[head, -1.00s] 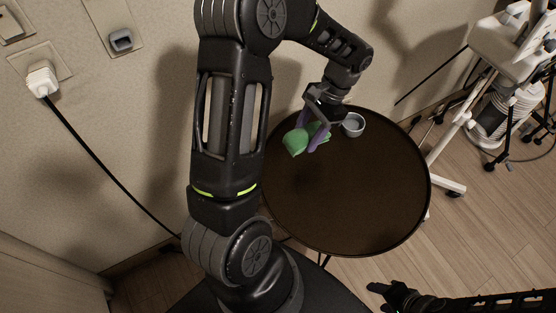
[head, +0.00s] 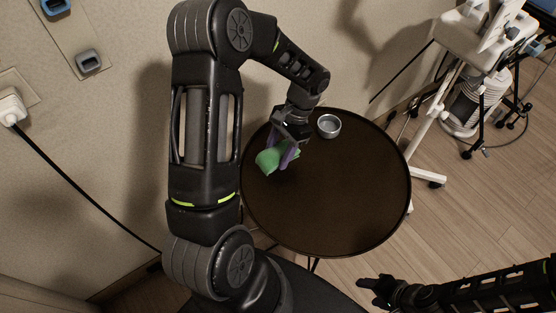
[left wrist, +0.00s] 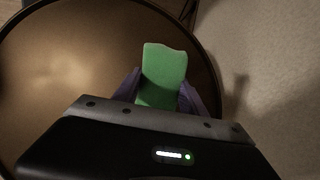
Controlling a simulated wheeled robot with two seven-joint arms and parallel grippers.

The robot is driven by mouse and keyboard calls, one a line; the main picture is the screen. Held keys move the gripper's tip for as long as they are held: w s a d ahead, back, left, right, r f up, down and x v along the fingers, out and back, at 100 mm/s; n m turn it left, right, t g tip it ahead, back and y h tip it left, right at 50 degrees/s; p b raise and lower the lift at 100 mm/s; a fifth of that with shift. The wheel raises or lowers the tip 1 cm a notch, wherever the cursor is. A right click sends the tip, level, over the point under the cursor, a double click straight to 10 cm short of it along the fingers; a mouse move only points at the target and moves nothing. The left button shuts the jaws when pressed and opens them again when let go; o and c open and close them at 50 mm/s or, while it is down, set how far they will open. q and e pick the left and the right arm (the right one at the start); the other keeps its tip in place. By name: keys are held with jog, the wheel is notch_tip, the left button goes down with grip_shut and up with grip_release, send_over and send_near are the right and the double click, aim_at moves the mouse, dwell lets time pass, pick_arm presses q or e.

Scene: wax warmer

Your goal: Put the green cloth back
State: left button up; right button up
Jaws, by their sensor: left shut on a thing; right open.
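The green cloth (head: 270,159) is pinched between the purple fingers of my left gripper (head: 287,158), over the left rear part of the round dark table (head: 340,205). In the left wrist view the cloth (left wrist: 163,75) sticks out beyond the fingers, near the table's rim. My left gripper is shut on it. I cannot tell whether the cloth touches the tabletop. My right gripper (head: 372,288) is at the bottom right in the head view, empty and beyond the table's front edge.
A small grey metal cup (head: 329,126) stands on the table, right of my left gripper. The front and right of the tabletop are clear. A white wheeled stand (head: 448,100) is on the floor to the right. The wall is close behind the table.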

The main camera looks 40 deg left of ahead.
aim_at(278, 160)
pick_arm(q)
jog(key=shift+f, duration=0.2)
jog(key=shift+f, duration=1.85)
jog(key=shift+f, duration=0.15)
jog(key=o, duration=1.2)
jog(key=shift+r, duration=0.25)
jog(key=v, duration=1.2)
